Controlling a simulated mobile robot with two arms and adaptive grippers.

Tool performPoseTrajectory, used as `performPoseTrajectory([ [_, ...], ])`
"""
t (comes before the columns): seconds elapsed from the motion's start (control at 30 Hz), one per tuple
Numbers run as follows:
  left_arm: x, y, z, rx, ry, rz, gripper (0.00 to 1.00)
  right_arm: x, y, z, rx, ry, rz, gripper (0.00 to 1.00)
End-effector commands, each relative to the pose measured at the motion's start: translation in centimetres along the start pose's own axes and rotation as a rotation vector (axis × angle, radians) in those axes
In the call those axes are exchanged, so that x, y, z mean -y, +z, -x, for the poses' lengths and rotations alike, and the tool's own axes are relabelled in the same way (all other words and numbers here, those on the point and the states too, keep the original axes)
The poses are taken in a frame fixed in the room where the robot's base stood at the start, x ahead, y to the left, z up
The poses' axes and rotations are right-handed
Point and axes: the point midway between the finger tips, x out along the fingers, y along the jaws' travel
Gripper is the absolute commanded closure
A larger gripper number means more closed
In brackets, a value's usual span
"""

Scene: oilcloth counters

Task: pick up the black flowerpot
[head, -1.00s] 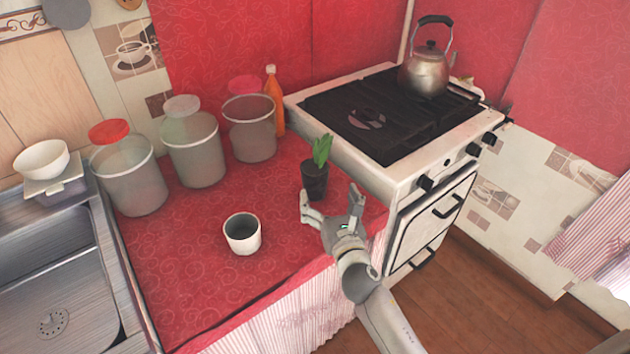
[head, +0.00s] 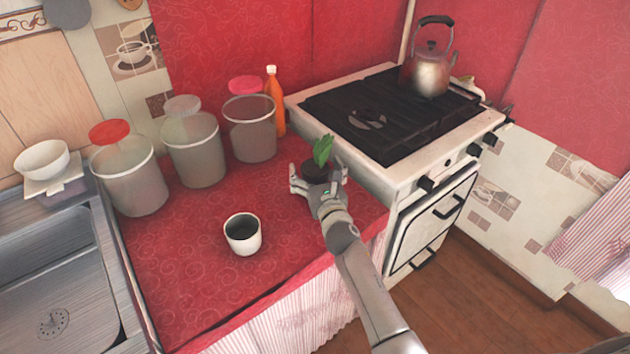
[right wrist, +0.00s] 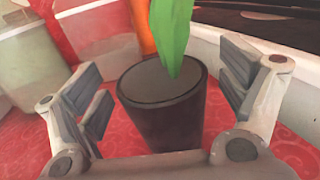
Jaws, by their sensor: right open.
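The black flowerpot (head: 316,171) with a green plant stands on the red counter beside the stove. My right gripper (head: 318,178) is at the pot and hides most of its lower part in the head view. In the right wrist view the pot (right wrist: 165,120) stands upright between the two spread fingers of my right gripper (right wrist: 168,92). Gaps show between the pot and the fingers on both sides. The leaves (right wrist: 172,35) rise above the pot and run out of that view's top. My left gripper is not in view.
A white cup (head: 243,236) stands on the counter to the left of the gripper. Several lidded canisters (head: 193,152) and an orange bottle (head: 275,103) stand behind. The white stove (head: 405,165) is close on the right, with a kettle (head: 431,72) on it.

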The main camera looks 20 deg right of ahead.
Motion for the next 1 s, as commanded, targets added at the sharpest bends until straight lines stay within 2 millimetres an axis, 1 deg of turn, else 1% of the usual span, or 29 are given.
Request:
performPoseTrajectory([
  [0.1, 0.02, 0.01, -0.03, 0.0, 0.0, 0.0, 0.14, 0.03, -0.02, -0.51, -0.001, -0.001, -0.002, 0.08],
  [0.3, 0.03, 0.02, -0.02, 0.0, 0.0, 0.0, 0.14, 0.03, -0.04, -0.5, -0.001, 0.0, -0.001, 0.08],
  [0.7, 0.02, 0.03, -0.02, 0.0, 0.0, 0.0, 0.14, 0.03, -0.03, -0.48, -0.001, 0.0, -0.001, 0.59],
  [0.77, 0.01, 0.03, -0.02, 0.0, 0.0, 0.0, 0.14, 0.04, -0.03, -0.48, -0.001, 0.0, -0.001, 0.67],
  [1.0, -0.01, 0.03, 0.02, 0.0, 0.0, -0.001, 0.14, 0.03, 0.15, -0.5, 0.002, 0.0, -0.001, 0.67],
])
